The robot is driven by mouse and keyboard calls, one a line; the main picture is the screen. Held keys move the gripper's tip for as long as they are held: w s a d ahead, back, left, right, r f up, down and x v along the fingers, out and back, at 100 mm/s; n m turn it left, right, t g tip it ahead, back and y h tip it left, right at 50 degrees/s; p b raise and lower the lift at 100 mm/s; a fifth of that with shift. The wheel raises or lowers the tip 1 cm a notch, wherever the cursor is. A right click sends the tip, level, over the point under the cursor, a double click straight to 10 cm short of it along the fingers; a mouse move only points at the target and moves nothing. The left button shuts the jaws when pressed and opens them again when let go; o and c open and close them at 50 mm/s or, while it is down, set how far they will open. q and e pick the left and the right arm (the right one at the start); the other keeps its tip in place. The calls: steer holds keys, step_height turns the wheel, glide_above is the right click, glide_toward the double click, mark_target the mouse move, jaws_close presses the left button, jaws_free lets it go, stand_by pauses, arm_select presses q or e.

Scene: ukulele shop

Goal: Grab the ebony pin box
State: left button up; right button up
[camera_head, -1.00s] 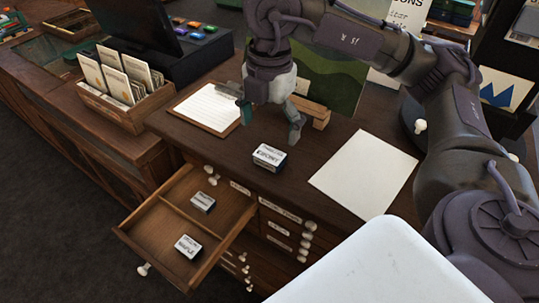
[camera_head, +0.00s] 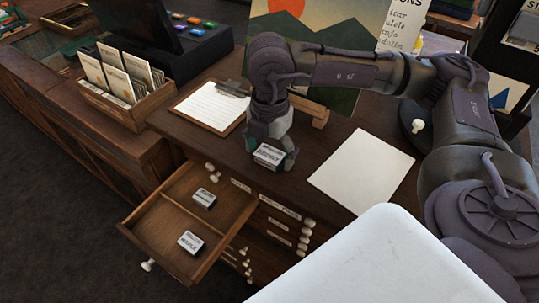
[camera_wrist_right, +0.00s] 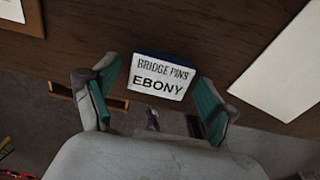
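The ebony pin box (camera_head: 268,155) is a small white-topped box on the dark wooden counter, close to its front edge above the open drawer. In the right wrist view its label reads "BRIDGE PINS EBONY" on the box (camera_wrist_right: 162,78). My right gripper (camera_head: 271,158) is down over the box. In the right wrist view, the green-padded fingers of the gripper (camera_wrist_right: 157,84) stand on either side of the box, with a visible gap on both sides. The gripper is open. My left gripper is not in view.
An open drawer (camera_head: 160,219) below holds two similar boxes, a far one (camera_head: 204,198) and a near one (camera_head: 190,242). A clipboard (camera_head: 212,105) lies left of the gripper, a white sheet (camera_head: 361,170) right. A landscape picture (camera_head: 340,105) stands behind.

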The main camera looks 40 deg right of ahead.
steer(key=c, duration=0.7)
steer(key=shift+r, duration=0.1)
